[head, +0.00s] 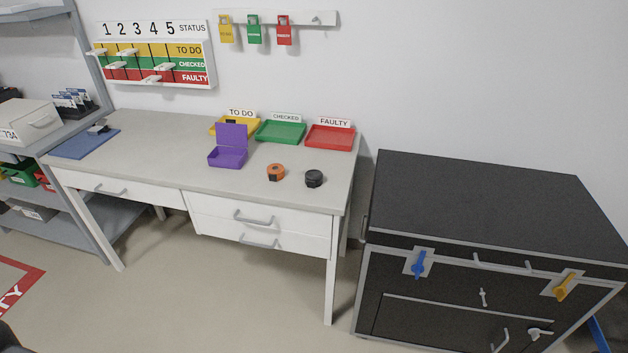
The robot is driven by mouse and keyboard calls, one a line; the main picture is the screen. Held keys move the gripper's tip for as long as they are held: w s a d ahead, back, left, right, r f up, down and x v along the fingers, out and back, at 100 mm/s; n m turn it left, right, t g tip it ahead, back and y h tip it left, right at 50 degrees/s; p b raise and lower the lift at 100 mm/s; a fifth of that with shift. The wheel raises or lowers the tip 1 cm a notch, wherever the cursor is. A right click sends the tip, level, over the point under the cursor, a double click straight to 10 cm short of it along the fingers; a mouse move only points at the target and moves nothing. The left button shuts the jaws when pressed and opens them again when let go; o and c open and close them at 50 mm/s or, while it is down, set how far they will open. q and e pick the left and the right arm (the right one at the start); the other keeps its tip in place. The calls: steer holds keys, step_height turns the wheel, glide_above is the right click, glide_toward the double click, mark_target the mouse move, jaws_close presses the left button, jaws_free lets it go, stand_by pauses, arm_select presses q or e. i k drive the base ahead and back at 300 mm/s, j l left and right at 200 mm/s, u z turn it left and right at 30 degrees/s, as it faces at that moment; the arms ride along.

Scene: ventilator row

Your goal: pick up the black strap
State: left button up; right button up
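A small black coiled roll, which looks like the black strap (314,179), lies on the desk top near its right front corner. An orange roll (275,173) with a dark lower part sits just to its left, with a gap between them. Nothing covers the black roll. Neither of my grippers shows in the head view.
The pale desk (160,170) holds an open purple box (228,157) and yellow (217,128), green (280,132) and red (330,137) trays at the back. A large black case (480,200) stands to the right. Floor in front is clear.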

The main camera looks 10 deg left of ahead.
mark_target(313, 178)
steer(key=i+u, duration=0.45)
steer(key=i+l+u, duration=0.15)
steer(key=i+u, duration=0.15)
steer(key=u, duration=0.15)
